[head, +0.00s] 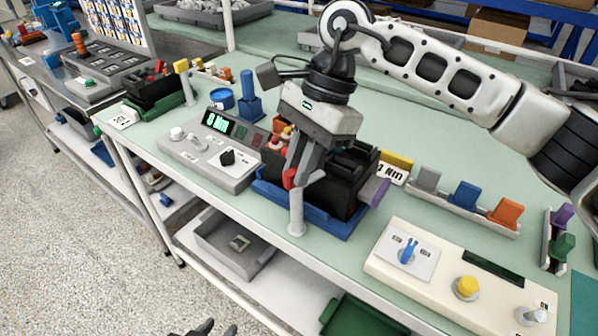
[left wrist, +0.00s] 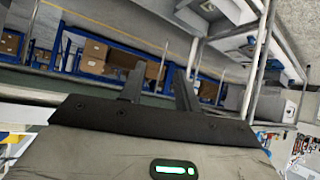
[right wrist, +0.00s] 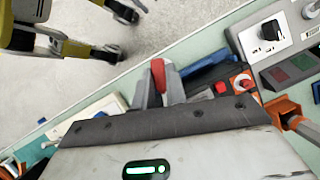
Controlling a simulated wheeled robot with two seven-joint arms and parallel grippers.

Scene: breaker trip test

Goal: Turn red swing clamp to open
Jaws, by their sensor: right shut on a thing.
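The red swing clamp (head: 289,179) is at the front left of the black breaker block (head: 340,195), which sits in a blue tray (head: 335,229). My right gripper (head: 299,168) comes down from above and is shut on the clamp. In the right wrist view the red clamp piece (right wrist: 158,76) shows between the two grey fingers. The gripper hides much of the clamp and part of the block. My left gripper (head: 208,329) is at the bottom edge of the head view, away from the bench. In the left wrist view its fingers (left wrist: 157,86) stand apart with nothing between them.
Left of the block stands a grey meter box (head: 212,148) with a green display and black knob. A cream switch panel (head: 455,283) lies at the right front. A rack of coloured pieces (head: 465,198) is behind it. A grey bin (head: 235,246) is on the lower shelf.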

